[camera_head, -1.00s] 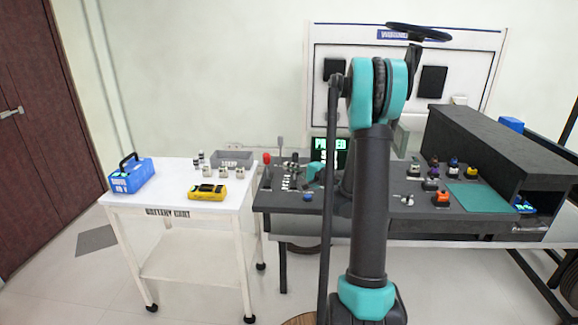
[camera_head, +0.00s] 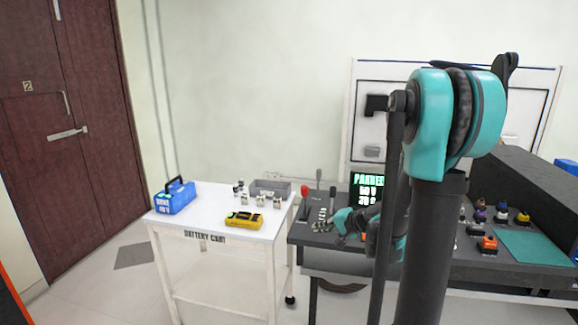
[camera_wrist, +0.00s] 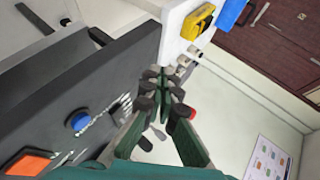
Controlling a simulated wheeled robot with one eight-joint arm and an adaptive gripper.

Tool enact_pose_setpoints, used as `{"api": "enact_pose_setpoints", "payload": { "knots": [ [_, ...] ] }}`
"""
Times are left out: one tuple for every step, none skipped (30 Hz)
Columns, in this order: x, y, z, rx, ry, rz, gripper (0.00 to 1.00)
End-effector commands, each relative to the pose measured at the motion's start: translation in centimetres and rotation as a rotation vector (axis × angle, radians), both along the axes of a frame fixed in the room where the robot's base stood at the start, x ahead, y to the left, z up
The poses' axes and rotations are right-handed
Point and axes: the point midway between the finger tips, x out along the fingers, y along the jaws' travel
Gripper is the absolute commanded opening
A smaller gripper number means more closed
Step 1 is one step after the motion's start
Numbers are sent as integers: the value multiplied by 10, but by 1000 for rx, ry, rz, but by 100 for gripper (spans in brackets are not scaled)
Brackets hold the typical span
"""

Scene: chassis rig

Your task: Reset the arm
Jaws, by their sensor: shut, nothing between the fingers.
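My arm (camera_head: 437,230) rises in the right half of the head view, with a large teal and black joint at its top. Its far end folds down behind the column, over the left part of the dark console (camera_head: 330,250). My gripper (camera_head: 335,225) is small and partly hidden there, close to the console's levers. In the wrist view my gripper (camera_wrist: 164,90) has its fingers drawn together with nothing between them. The red lever knob (camera_wrist: 182,111) shows just beside the right finger; it also shows in the head view (camera_head: 304,190). I cannot tell whether they touch.
A white battery cart (camera_head: 215,228) stands left of the console. It bears a blue battery box (camera_head: 175,196), a yellow device (camera_head: 244,219), small cylinders and a grey bin (camera_head: 270,187). A lit screen (camera_head: 368,187) stands behind the levers. Open floor lies left of the cart.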

Motion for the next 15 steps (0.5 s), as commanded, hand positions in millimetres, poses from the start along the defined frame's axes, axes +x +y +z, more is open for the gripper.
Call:
{"api": "enact_pose_setpoints", "payload": {
  "knots": [
    [-20,4,-4,-66,12,28,0],
    [-32,5,-7,-108,20,43,0],
    [-47,4,-12,-165,30,65,0],
    [-58,4,-15,-206,39,81,0],
    [-70,3,-19,-250,46,97,0],
    [-85,1,-24,-306,56,118,0],
    [-96,-1,-28,-349,64,133,0],
    [-108,-3,-32,-392,72,149,0],
    [-123,-7,-37,-449,83,169,0],
    [-134,-11,-40,-491,91,184,0],
    [-146,-14,-44,-533,98,200,0],
    [-161,-20,-49,-589,109,220,0],
    [-172,-25,-52,-630,117,235,0],
    [-182,-30,-56,-671,124,247,0],
    [-195,-36,-60,-722,133,265,0]
  ]
}}
